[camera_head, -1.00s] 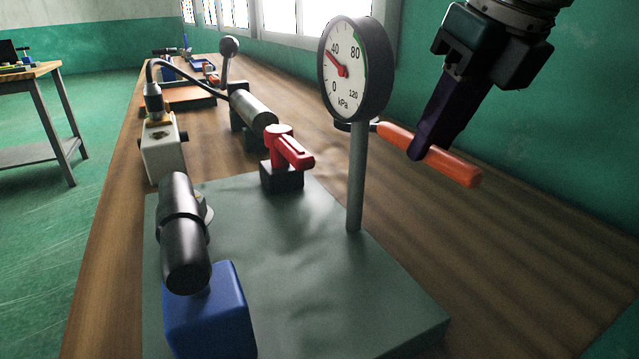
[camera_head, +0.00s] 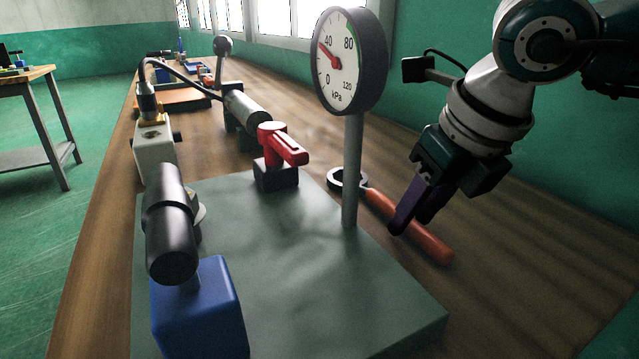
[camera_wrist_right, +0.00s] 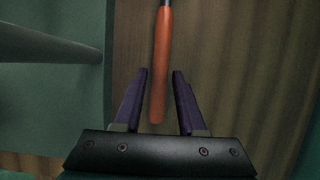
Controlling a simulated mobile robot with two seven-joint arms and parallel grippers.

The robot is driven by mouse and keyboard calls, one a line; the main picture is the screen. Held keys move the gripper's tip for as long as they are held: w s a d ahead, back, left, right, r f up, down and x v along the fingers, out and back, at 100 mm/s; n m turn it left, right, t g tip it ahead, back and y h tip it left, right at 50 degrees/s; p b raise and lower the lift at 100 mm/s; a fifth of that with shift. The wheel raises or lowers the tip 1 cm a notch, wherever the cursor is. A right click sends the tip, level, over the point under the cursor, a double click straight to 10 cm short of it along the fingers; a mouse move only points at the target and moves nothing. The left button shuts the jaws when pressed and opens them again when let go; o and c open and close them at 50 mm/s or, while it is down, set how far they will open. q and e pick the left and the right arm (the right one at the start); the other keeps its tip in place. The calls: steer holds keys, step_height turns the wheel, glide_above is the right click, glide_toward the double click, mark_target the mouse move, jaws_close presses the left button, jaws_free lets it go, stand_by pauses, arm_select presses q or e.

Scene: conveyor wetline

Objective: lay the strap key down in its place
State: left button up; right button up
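The strap key has an orange handle (camera_head: 436,244) and a dark ring (camera_head: 338,186). It appears to lie on the wooden bench (camera_head: 520,262) beside the grey-green plate (camera_head: 300,285), its ring partly behind the gauge post. My right gripper (camera_head: 412,222) is over the handle with its dark purple fingers apart. In the right wrist view the handle (camera_wrist_right: 160,70) runs between the open fingers (camera_wrist_right: 159,73), with a gap on each side. My left gripper is not in view.
The round kPa gauge (camera_head: 345,62) stands on a post (camera_head: 352,165) just left of my right gripper. A red lever (camera_head: 284,146), a black cylinder (camera_head: 170,228) and a blue block (camera_head: 205,312) are on or by the plate. The bench's right side is clear.

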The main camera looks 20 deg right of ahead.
steer(key=shift+o, duration=1.1)
